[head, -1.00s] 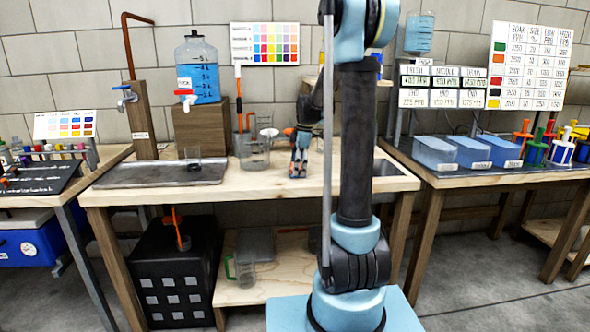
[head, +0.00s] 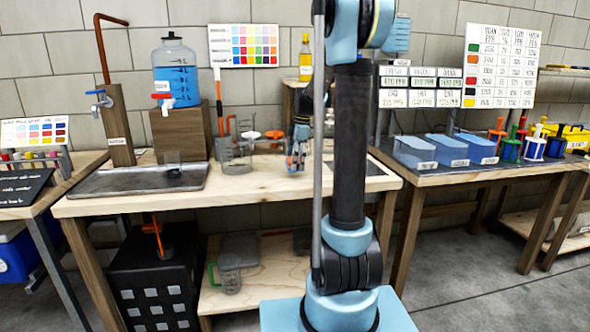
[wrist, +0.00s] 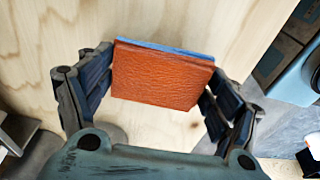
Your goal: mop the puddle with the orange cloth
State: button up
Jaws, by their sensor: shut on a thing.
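The orange cloth (wrist: 162,78) is a flat, square-looking pad with a blue edge along its far side. My gripper (wrist: 160,88) is shut on it, with a finger at each side. In the head view my gripper (head: 297,150) is low over the wooden bench (head: 250,190), right of the clear jugs. From the wrist, pale bench wood shows beyond the cloth; I cannot tell whether the cloth touches it. I cannot make out a puddle; a greyish patch beside the left finger is unclear.
Clear jugs (head: 235,155) stand left of my gripper. A metal tray (head: 140,180) with a beaker lies at the bench's left, below a tap. A blue water dispenser (head: 177,75) and a yellow bottle (head: 305,60) stand behind. The bench's front strip is clear.

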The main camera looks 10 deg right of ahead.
jog(key=shift+r, duration=2.6)
